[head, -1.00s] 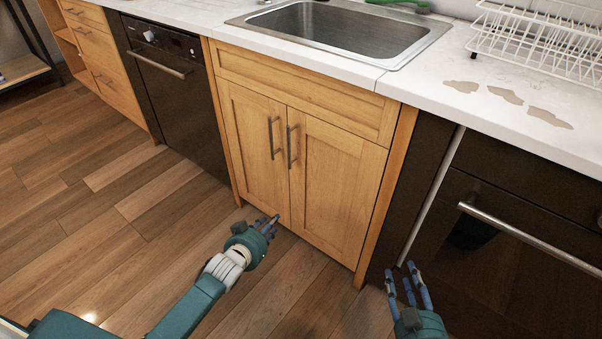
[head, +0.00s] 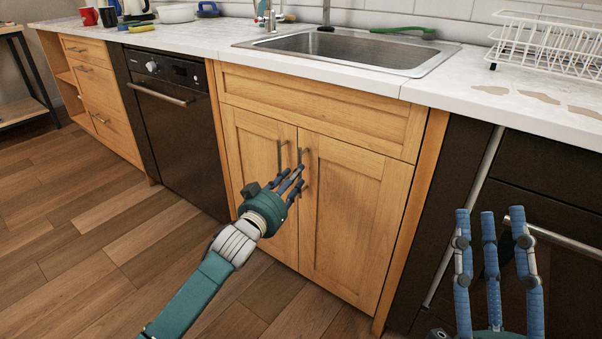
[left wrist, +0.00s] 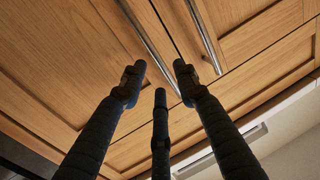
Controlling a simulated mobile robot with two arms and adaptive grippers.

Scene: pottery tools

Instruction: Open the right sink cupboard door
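The right sink cupboard door (head: 350,220) is a shut wooden panel with a vertical metal handle (head: 307,180) near its left edge. The left door (head: 243,160) beside it is also shut, with its own handle (head: 280,155). My left gripper (head: 293,178) is open and empty, its fingertips close to the lower part of the right handle; I cannot tell whether they touch. In the left wrist view its fingers (left wrist: 160,80) are spread, with two metal bars (left wrist: 150,42) beyond them. My right gripper (head: 490,225) is open with fingers pointing up, at the lower right.
A white counter (head: 440,93) with a metal sink (head: 350,48) lies above the cupboard. A dark dishwasher (head: 175,135) stands to the left. A dark appliance with a bar handle (head: 560,242) is behind my right gripper. The wooden floor (head: 100,230) in front is clear.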

